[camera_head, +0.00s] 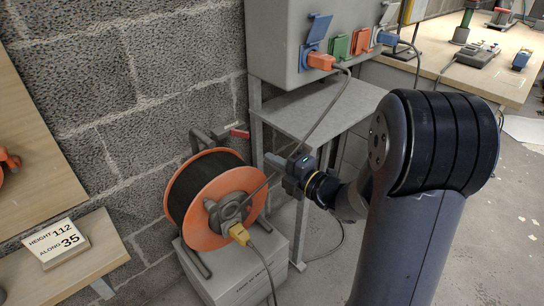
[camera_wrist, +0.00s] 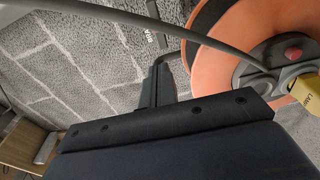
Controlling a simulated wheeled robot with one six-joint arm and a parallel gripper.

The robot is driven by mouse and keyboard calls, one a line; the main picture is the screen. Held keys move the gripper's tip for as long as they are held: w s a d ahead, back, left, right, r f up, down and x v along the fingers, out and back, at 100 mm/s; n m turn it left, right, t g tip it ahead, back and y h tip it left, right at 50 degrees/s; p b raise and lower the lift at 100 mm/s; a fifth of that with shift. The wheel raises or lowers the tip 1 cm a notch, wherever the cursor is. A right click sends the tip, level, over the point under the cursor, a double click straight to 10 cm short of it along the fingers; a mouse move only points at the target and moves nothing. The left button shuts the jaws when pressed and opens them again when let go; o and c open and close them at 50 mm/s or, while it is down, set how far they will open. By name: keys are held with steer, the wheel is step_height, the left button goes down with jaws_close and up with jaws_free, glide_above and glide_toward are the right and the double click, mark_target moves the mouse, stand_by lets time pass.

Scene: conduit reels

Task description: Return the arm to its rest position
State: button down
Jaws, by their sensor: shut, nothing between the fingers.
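My dark arm reaches in from the right in the head view, bent at a large joint. My gripper (camera_head: 273,159) is at its end, just right of the orange cable reel (camera_head: 211,237) and in front of the grey stand. In the wrist view my gripper (camera_wrist: 158,84) points at the block wall, its fingers shut and empty. The reel (camera_wrist: 225,30) fills the upper right there, with a yellow labelled plug (camera_wrist: 306,90) at its hub. A grey cable (camera_wrist: 110,10) crosses the top of that view, close to the camera.
A socket box (camera_head: 300,60) with an orange plug (camera_head: 321,61) hangs above a grey stand (camera_head: 310,110). A grey cable runs from it towards the reel, passing near my gripper. The reel sits on a pale box (camera_head: 225,285). Floor at the right is mostly open.

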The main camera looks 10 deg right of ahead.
steer(key=shift+m+t+h, duration=0.7)
steer(key=shift+t+h, duration=0.1)
steer(key=w+a, duration=0.1)
steer(key=a, duration=0.1)
steer(key=w+a, duration=0.2)
steer(key=a, duration=0.1)
steer(key=w+a, duration=0.2)
steer(key=shift+w+a+r+p, duration=0.15)
steer(key=shift+w+r+p, duration=0.15)
steer(key=shift+r, duration=0.1)
steer(key=shift+s+a+f+m+t+h+p, duration=0.1)
steer(key=shift+s+a+m+t+h+p, duration=0.15)
steer(key=shift+a+m+h+p, duration=0.35)
steer(key=shift+s+a+f+h, duration=0.2)
steer(key=shift+a+h, duration=0.15)
steer(key=shift+h, duration=0.15)
steer(key=v, duration=0.6)
steer(key=shift+p, duration=0.4)
steer(key=shift+d+f+t, duration=0.1)
steer(key=shift+f+t, duration=0.1)
steer(key=shift+t, duration=0.05)
